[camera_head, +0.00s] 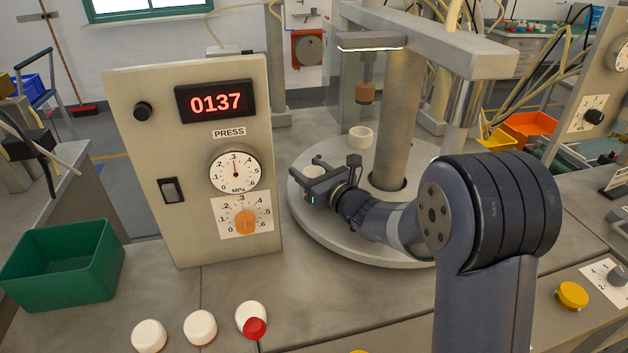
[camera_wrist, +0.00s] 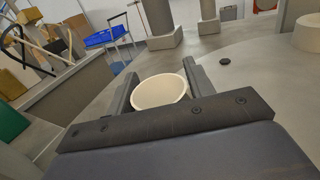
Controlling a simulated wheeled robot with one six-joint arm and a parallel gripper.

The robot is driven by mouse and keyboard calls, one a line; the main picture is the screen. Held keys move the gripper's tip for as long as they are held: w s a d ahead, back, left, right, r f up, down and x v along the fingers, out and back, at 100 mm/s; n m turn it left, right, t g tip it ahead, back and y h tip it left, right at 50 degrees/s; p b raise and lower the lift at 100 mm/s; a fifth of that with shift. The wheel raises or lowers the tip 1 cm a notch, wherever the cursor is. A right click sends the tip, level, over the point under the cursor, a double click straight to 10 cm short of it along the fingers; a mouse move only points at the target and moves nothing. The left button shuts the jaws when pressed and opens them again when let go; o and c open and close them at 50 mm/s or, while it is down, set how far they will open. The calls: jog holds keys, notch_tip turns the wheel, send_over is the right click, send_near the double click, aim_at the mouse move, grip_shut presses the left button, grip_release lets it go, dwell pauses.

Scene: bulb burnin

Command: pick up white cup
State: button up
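A white cup (camera_head: 313,172) stands on the grey round table (camera_head: 330,238), left of its centre, partly hidden by my gripper in the head view. My gripper (camera_head: 307,165) reaches in low from the right, its fingers at either side of this cup. In the wrist view the cup (camera_wrist: 160,92) sits upright between the two fingers (camera_wrist: 162,66). A small gap shows at its right side; contact at the left is unclear. A second white cup (camera_head: 361,137) stands farther back on the round table.
The press panel (camera_head: 190,225) stands close left of my gripper. A thick post (camera_head: 395,120) rises from the round table. Several white pieces lie at the front, one with a red part (camera_head: 255,328). A green bin (camera_head: 60,275) stands left.

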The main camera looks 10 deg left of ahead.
jog(key=c, duration=0.6)
